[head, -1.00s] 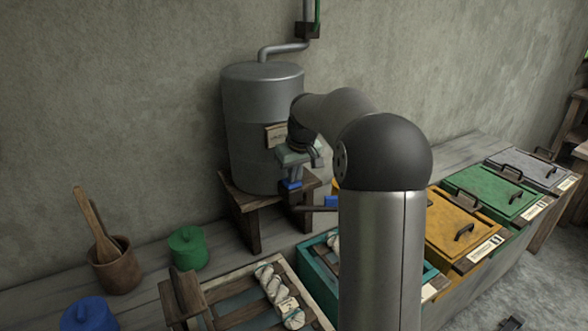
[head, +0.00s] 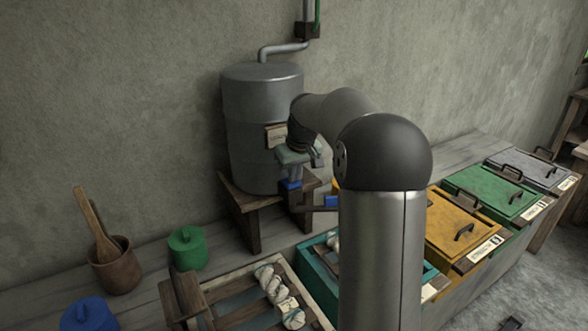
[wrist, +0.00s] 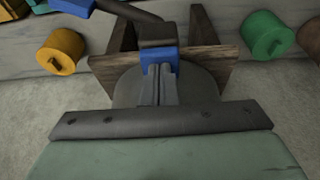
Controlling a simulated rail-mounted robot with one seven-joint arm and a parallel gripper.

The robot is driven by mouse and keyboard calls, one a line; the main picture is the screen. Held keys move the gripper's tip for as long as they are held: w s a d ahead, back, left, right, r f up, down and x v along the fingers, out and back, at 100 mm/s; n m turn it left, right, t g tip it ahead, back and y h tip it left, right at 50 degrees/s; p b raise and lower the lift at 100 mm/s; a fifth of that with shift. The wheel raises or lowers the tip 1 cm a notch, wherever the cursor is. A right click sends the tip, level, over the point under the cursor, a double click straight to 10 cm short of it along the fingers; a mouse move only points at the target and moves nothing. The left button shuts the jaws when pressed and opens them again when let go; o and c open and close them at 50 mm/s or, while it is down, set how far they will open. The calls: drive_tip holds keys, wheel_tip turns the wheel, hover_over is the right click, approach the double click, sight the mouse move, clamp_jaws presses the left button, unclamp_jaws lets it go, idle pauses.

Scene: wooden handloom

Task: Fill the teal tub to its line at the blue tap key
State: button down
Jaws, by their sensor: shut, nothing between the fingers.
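The blue tap key (head: 291,185) is at the front foot of the grey metal barrel. A dark bar runs from it to a second blue piece (head: 331,201). In the wrist view the blue block (wrist: 160,58) is right at my fingertips, with the bar running to the upper left. My gripper (wrist: 157,84) is shut with its fingers together and empty; I cannot tell whether they touch the block. In the head view it (head: 293,174) points down at the key. The teal tub (head: 310,257) stands below, partly hidden by my arm; its line and water level are not visible.
The barrel (head: 262,110) stands on a wooden stand (head: 250,225). A slatted wooden rack (head: 235,290) with skeins is at the front. Yellow (head: 455,235) and green (head: 490,193) lidded bins are on the right. Green (head: 188,250) and blue (head: 90,315) pots stand left.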

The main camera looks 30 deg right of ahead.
drive_tip(key=shift+s+f, duration=0.15)
drive_tip(key=shift+f, duration=0.55)
wheel_tip(320, 180, up, 6)
drive_tip(key=p, duration=0.4)
drive_tip(key=shift+f, duration=0.1)
drive_tip(key=b+v, duration=0.1)
drive_tip(key=v, duration=0.8)
drive_tip(key=shift+r, duration=0.3)
drive_tip(key=s+a+f+g, duration=0.1)
drive_tip(key=s+a+f, duration=0.6)
drive_tip(key=s+a, duration=0.45)
drive_tip(key=s+a+f+g, duration=0.1)
drive_tip(key=s+a+f, duration=0.2)
drive_tip(key=s+f, duration=0.3)
drive_tip(key=s+a+f+g, duration=0.1)
drive_tip(key=s+a+f, duration=0.3)
drive_tip(key=s, duration=1)
wheel_tip(320, 180, down, 2)
drive_tip(key=shift+f+m, duration=0.1)
drive_tip(key=shift+m, duration=0.2)
drive_tip(key=shift+w, duration=0.1)
